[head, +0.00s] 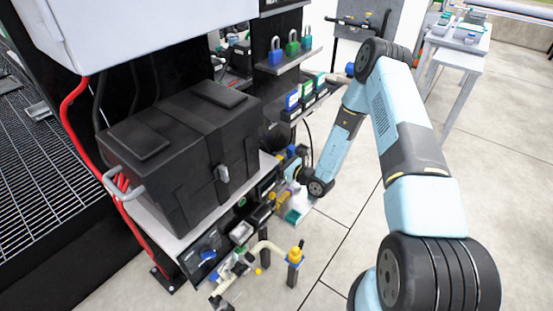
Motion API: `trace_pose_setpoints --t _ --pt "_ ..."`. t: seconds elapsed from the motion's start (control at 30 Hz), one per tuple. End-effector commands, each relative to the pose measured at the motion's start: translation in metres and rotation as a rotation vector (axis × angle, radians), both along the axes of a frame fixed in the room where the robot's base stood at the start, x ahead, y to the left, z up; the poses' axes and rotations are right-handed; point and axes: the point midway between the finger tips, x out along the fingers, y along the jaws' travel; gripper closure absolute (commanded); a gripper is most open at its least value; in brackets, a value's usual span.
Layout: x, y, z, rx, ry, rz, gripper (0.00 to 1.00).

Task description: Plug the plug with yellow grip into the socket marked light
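My arm reaches forward and then down to the small shelf right of the black case. My gripper (291,166) is at its end, low beside the case's right side. Its fingers are too small and partly hidden to make out, so I cannot tell whether it holds anything. A yellow-topped grey post (295,254) stands near the bottom middle, apart from my gripper. Small yellow parts (281,160) also show close to the gripper; I cannot tell whether any is the plug's grip. No socket label is readable, and I cannot pick out the socket marked light.
A large black case (180,155) sits on a bench shelf. Blue and green padlocks (292,45) stand on an upper shelf, with colored boxes (305,92) below. Pale pipes and fittings (245,262) stick out low in front. A red hose (75,150) runs at left.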

Motion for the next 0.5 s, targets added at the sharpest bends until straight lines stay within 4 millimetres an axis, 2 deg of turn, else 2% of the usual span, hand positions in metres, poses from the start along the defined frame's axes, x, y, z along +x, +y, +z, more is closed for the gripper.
trace_pose_setpoints --t 0.43,0.47,0.5 --pt "0.0001 -0.0001 -0.0028 0.0 -0.001 0.0 1.0" --pt "0.0001 -0.0001 -0.0027 0.0 -0.001 0.0 0.65" --pt "0.0001 -0.0001 -0.0027 0.0 -0.001 0.0 0.62"
